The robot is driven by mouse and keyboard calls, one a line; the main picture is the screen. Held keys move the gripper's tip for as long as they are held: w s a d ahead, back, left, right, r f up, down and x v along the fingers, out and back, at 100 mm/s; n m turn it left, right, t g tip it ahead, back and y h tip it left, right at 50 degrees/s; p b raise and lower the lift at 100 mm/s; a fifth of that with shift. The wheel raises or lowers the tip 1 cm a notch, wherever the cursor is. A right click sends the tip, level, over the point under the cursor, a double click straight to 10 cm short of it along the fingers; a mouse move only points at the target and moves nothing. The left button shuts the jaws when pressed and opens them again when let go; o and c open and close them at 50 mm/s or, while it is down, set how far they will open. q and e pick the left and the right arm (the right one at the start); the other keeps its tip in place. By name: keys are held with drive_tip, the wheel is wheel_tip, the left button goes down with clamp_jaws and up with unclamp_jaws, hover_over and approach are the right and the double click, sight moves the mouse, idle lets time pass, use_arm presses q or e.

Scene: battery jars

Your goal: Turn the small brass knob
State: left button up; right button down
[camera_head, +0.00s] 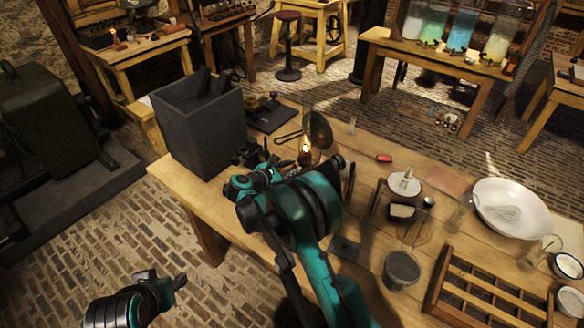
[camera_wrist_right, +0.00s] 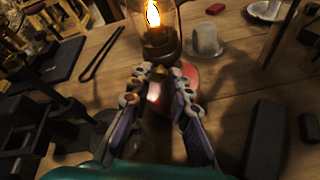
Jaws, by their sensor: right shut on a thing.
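A lit oil lamp with a glass chimney (camera_head: 306,146) stands on the wooden table; its flame and dark burner (camera_wrist_right: 160,40) show at the top of the right wrist view. A small brass knob (camera_wrist_right: 159,71) sits just below the burner, between my right fingertips. My right gripper (camera_wrist_right: 158,86) is shut on the knob, and the fingers hide part of it. In the head view my right gripper (camera_head: 280,166) is beside the lamp, partly covered by my teal arm. My left gripper (camera_head: 166,284) is low at the left, off the table, with its finger gap unclear.
A tall dark box (camera_head: 200,125) stands left of the lamp. A round dark disc (camera_head: 318,130) is behind the lamp. A white bowl (camera_head: 512,207), a wooden rack (camera_head: 480,290) and a dark cup (camera_head: 401,270) stand to the right.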

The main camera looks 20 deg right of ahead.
drive_tip(key=shift+w+n+g, duration=0.15)
drive_tip(key=shift+n+g, duration=0.45)
drive_tip(key=shift+n, duration=0.4)
drive_tip(key=shift+w+a+n+g+h, duration=0.15)
drive_tip(key=shift+n+g+h, duration=0.45)
drive_tip(key=shift+n+g, duration=0.45)
drive_tip(key=n+g, duration=0.1)
drive_tip(key=n, duration=0.1)
drive_tip(key=n+h+b, duration=0.1)
drive_tip(key=n, duration=0.1)
drive_tip(key=shift+w+a+f+g, duration=0.1)
drive_tip(key=shift+w+g, duration=0.1)
drive_tip(key=shift+g, duration=0.15)
drive_tip(key=shift+n+h, duration=0.25)
drive_tip(key=shift+h, duration=0.15)
drive_tip(key=c, duration=1.4)
unclamp_jaws()
